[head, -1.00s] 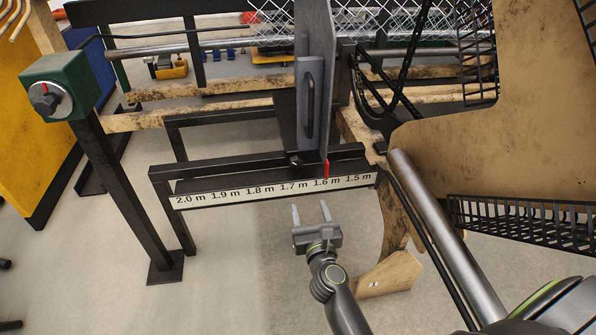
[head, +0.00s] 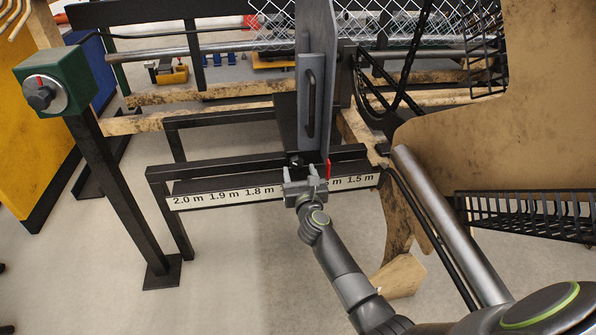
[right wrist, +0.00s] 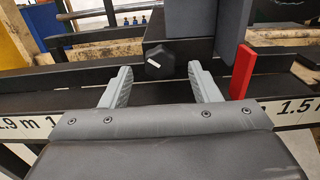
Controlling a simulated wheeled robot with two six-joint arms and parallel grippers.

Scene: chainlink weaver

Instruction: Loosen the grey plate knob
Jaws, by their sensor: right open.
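The grey plate (head: 316,90) stands upright on the black rail, with a dark handle on its face. Its knob (right wrist: 159,62) is black with a white mark and sits low on the plate's foot. In the head view the knob (head: 296,160) shows just beyond my right gripper. My right gripper (head: 305,172) is open, its fingers pointing at the knob. In the right wrist view the fingers (right wrist: 160,85) stand to the left and right of the knob, which appears a little beyond the tips. My left gripper is not in view.
A red pointer (right wrist: 241,71) stands close to the right finger. The scale strip (head: 222,194) with metre marks runs along the rail below. A green box with a dial (head: 57,85) stands at left. A steel tube (head: 450,225) slopes down at right.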

